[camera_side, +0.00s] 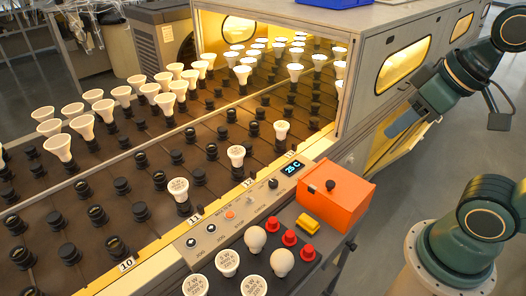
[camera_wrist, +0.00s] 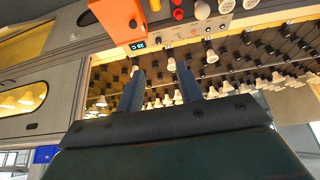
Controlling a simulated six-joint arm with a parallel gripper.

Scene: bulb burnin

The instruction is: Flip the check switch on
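The control panel (camera_side: 222,222) runs along the front of the conveyor, with a small lit display (camera_side: 292,168) reading about 25 C. On it are a black knob (camera_side: 272,184), a small pale switch (camera_side: 250,199), an orange button (camera_side: 230,214) and round dark controls at the left end. The labels are too small to read, so I cannot tell which is the check switch or its position. My gripper (camera_side: 404,122) is in the air at the right, beside the oven wall, well away from the panel. In the wrist view my gripper (camera_wrist: 158,72) has its fingers apart and empty.
An orange box (camera_side: 338,196) with a black knob stands right of the panel. Red buttons (camera_side: 289,238), a yellow block (camera_side: 307,222) and loose bulbs (camera_side: 256,240) lie in front. The oven's side wall (camera_side: 363,75) stands close to my gripper.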

